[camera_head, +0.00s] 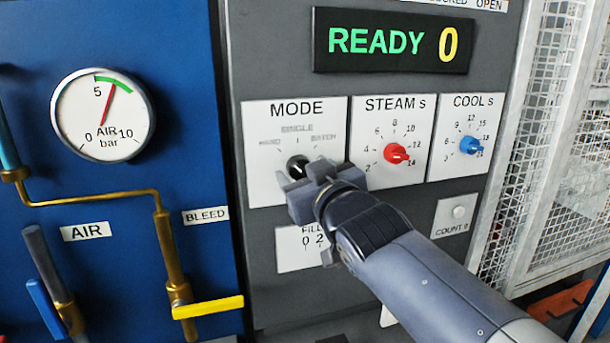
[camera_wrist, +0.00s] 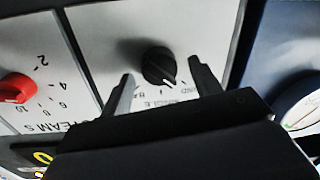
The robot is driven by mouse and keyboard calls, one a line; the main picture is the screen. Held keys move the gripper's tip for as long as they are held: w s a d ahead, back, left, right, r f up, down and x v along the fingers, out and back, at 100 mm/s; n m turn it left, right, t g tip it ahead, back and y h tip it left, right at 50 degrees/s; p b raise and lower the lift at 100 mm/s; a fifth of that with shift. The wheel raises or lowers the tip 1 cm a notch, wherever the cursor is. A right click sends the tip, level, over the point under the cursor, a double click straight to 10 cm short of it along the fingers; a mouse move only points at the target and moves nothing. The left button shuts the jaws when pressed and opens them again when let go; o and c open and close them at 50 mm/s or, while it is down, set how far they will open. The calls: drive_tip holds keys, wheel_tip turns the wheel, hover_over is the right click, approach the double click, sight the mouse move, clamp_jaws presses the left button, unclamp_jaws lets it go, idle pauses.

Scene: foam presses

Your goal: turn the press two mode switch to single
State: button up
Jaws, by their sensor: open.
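The black mode switch (camera_head: 297,167) is a round knob on the white MODE plate (camera_head: 265,187), with HAND, SINGLE and BATCH printed around it. My gripper (camera_head: 308,183) is open in front of the plate and partly hides the knob's lower right. In the wrist view, which is upside down, the knob (camera_wrist: 158,66) shows between the two spread fingers of my gripper (camera_wrist: 160,70), with a gap on each side. The knob's pale pointer mark slants down and right there, towards the HAND side of SINGLE. The exact setting is hard to tell.
A red STEAM knob (camera_head: 396,153) and a blue COOL knob (camera_head: 470,146) are to the right. A READY 0 display (camera_head: 392,42) is above. A blue panel with an air gauge (camera_head: 103,115) and a yellow BLEED lever (camera_head: 208,307) is left. A mesh guard (camera_head: 545,140) stands right.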

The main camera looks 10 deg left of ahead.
drive_tip(key=shift+w+a, duration=0.1)
drive_tip(key=shift+w, duration=0.05)
drive_tip(key=c, duration=1)
drive_tip(key=shift+m, duration=0.3)
drive_tip(key=m, duration=0.4)
drive_tip(key=shift+f, duration=0.1)
drive_tip(key=shift+m+t+b, duration=0.3)
drive_tip(key=shift+m+b, duration=0.85)
drive_tip(key=shift+m, duration=1.05)
